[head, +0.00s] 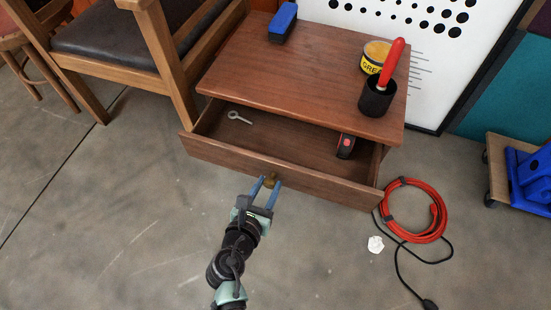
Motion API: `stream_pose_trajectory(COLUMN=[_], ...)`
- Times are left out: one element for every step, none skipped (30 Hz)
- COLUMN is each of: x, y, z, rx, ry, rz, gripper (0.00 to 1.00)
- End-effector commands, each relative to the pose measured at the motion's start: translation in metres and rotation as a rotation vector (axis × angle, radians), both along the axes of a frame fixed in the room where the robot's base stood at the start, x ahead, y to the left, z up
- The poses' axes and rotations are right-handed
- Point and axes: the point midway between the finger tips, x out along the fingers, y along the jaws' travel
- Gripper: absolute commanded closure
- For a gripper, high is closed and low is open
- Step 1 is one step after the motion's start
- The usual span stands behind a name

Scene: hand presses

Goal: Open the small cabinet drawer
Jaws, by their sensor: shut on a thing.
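The small wooden cabinet (225,82) stands in the upper middle of the head view. Its drawer (230,158) is pulled partway out, so its inside shows. A small brass-coloured knob (271,180) sits at the middle of the drawer front. My gripper (269,185) comes from below and its two fingers are shut on the knob, one on each side. Inside the drawer lie a small metal key-like piece (239,117) at the left and a dark and red item (346,146) at the right.
On the cabinet top are a blue brush-like block (283,22), a yellow tin (373,58) and a red-handled tool in a black cup (377,97). A wooden chair (160,50) stands close at the left. The front floor is clear.

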Motion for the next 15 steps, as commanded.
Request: stream_pose_trajectory(x=[-0.013, -0.019, -0.026, -0.032, -0.037, -0.043, -0.047, -0.051, -0.055, -0.058, -0.061, -0.065, -0.067, -0.068, -0.07], y=[0.005, 0.006, 0.009, 0.011, 0.012, 0.014, 0.015, 0.017, 0.018, 0.019, 0.02, 0.021, 0.022, 0.022, 0.023], z=[0.003, 0.003, 0.002, 0.002, 0.002, 0.002, 0.002, 0.002, 0.002, 0.002, 0.002, 0.001, 0.001, 0.001, 0.001], rx=[-0.002, -0.001, -0.001, -0.001, -0.001, -0.001, -0.001, 0.0, -0.001, 0.0, -0.001, -0.001, 0.001, 0.001, -0.001], ry=[0.004, 0.003, 0.003, 0.003, 0.003, 0.001, 0.001, 0.001, 0.0, 0.0, -0.001, -0.001, -0.001, -0.001, -0.001], rz=[0.003, 0.003, 0.003, 0.003, 0.003, 0.003, 0.002, 0.001, 0.0, 0.001, 0.001, 0.0, 0.0, 0.0, -0.001], gripper=[1.0, 1.0, 1.0, 1.0, 1.0, 1.0, 1.0, 1.0, 1.0, 1.0, 1.0, 1.0, 1.0, 1.0, 1.0])
